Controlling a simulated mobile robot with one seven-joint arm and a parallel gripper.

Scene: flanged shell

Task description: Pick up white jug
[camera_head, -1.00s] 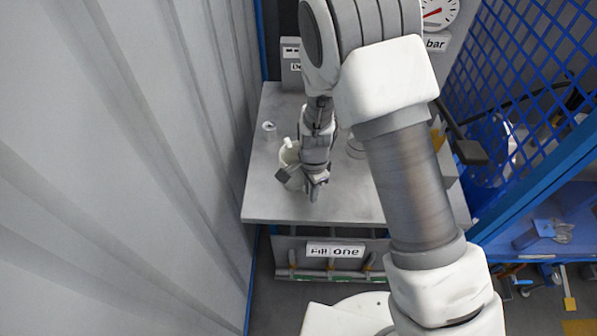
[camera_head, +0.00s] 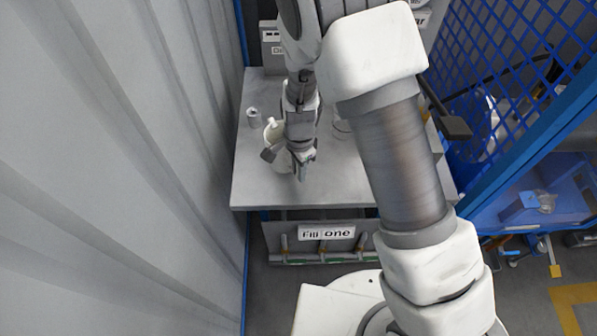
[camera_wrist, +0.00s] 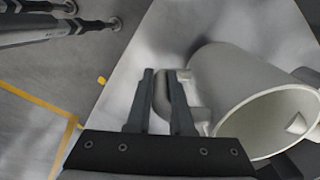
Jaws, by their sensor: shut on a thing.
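The white jug (camera_wrist: 235,85) lies across the right of the wrist view, its round open mouth facing the lower right. Its handle (camera_wrist: 163,98) is between the two fingers of my gripper (camera_wrist: 166,78), which is shut on it. In the head view the jug (camera_head: 272,131) shows beside my gripper (camera_head: 302,172), partly hidden by my wrist. A gap between the jug and the grey table cannot be made out.
The grey table (camera_head: 262,188) also bears a small metal cup (camera_head: 253,116) at its left and a clear vessel (camera_head: 342,127) to the right of my wrist. A grey labelled box (camera_head: 271,52) stands at the back. A corrugated wall (camera_head: 120,170) is close on the left, a blue mesh fence (camera_head: 520,75) on the right.

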